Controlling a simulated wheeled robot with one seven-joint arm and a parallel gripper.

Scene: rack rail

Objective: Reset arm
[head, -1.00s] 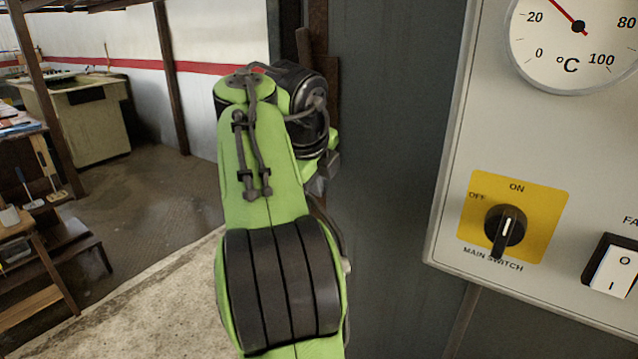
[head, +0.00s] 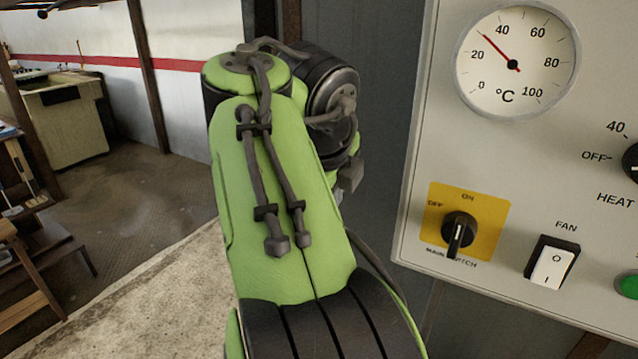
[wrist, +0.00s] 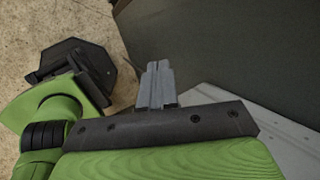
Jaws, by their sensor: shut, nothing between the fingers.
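My gripper (wrist: 156,84) shows in the wrist view, its grey fingers together with nothing between them.
A pale control panel (head: 415,215) fills the right side. It carries a dial gauge (head: 540,80), a main switch (head: 459,232) on a yellow plate and a fan switch (head: 552,265). Open floor (head: 140,190) lies between.

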